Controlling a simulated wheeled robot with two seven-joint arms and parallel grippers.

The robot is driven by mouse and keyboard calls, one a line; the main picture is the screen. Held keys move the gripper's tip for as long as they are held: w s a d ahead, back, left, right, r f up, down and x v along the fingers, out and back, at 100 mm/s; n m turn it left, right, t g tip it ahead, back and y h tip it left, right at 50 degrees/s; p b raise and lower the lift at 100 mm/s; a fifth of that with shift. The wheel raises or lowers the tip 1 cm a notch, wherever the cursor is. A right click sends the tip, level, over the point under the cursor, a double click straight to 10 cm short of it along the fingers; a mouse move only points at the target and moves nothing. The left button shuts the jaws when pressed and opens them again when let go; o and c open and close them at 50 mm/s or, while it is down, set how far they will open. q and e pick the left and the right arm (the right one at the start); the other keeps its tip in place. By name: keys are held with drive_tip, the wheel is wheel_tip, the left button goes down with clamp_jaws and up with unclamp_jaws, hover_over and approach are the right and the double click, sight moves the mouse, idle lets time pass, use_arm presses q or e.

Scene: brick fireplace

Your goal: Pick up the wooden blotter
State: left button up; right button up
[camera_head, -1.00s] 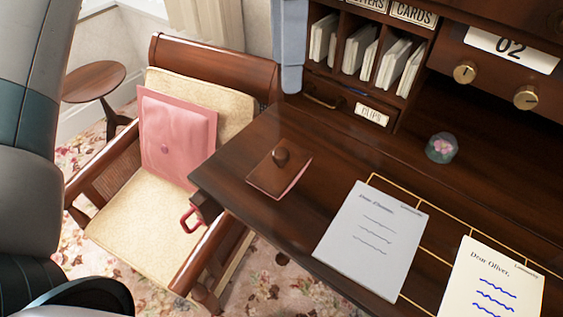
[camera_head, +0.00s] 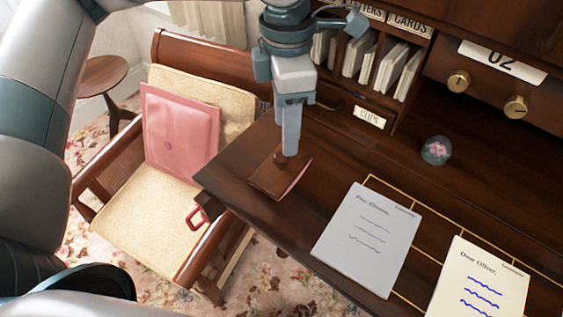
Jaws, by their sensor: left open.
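The wooden blotter (camera_head: 270,183) is a dark brown rocker-type block with a round knob on top. It lies on the desk near its left edge. My left gripper (camera_head: 290,150) points down right over the blotter, its fingertips at or just above the knob. It is open; whether the fingers straddle the knob cannot be told, since the knob is partly hidden behind them. My right gripper is not in view.
The desk (camera_head: 300,225) holds a grey letter (camera_head: 367,240), a cream letter (camera_head: 478,285) and a glass paperweight (camera_head: 436,150). Pigeonholes with cards stand behind. A chair with a pink cushion (camera_head: 180,135) stands left of the desk.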

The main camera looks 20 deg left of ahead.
sight(282, 155)
use_arm(q)
drive_tip(key=shift+f, duration=0.5)
drive_tip(key=shift+a+f+p, duration=0.1)
drive_tip(key=shift+f+p, duration=0.25)
drive_tip(key=shift+p, duration=0.2)
drive_tip(key=f, duration=0.1)
drive_tip(key=f+p, duration=0.2)
drive_tip(key=shift+s+a+f, duration=0.25)
drive_tip(key=shift+f, duration=0.5)
drive_tip(key=shift+c, duration=0.7)
clamp_jaws()
